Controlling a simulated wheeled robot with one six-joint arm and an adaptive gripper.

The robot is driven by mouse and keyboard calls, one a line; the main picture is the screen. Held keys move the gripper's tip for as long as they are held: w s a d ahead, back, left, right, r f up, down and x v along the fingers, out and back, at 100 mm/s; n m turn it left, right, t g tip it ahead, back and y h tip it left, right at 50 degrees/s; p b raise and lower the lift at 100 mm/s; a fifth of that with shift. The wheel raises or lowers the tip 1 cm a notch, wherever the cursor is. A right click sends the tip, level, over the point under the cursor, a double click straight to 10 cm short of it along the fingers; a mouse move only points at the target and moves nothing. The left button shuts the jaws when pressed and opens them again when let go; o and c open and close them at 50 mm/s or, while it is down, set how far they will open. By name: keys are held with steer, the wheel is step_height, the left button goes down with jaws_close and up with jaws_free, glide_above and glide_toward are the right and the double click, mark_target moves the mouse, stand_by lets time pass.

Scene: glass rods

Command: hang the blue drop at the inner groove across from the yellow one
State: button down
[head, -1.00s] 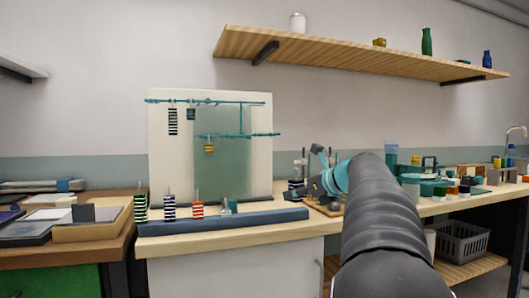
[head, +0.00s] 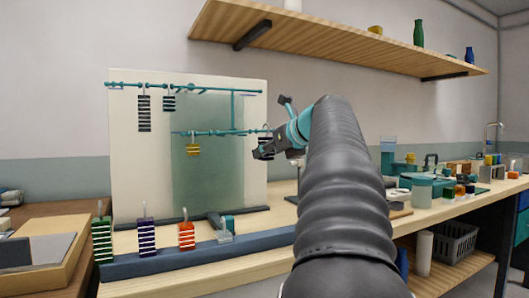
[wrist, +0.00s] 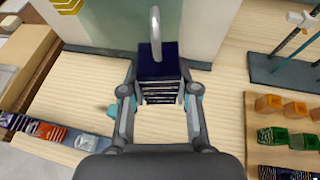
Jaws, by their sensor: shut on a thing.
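My gripper (wrist: 160,105) is shut on a dark blue drop (wrist: 158,62) with pale stripes and a grey hook on top, seen in the wrist view. In the head view my gripper (head: 263,150) is beside the right end of the lower teal rod (head: 215,132); the held drop is mostly hidden there, and I cannot tell whether its hook touches the rod. The yellow drop (head: 193,149) hangs left of the vertical teal link on the lower rod. A black-striped drop (head: 144,113) and a shorter dark striped drop (head: 169,101) hang from the upper teal rod (head: 205,89).
A pale board (head: 140,180) with a greenish panel stands behind the rods. Coloured blocks (wrist: 285,135) lie on a wooden board at right. A shelf (head: 330,45) is above.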

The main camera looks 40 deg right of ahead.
steer(key=shift+w+d, duration=0.35)
steer(key=shift+d, duration=0.4)
steer(key=w+d+p, duration=0.2)
steer(key=w+p, duration=0.2)
steer(key=w, duration=0.6)
steer(key=shift+d, duration=0.2)
steer(key=shift+s, duration=0.2)
stand_by(0.8)
steer(key=shift+f, duration=0.5)
stand_by(0.4)
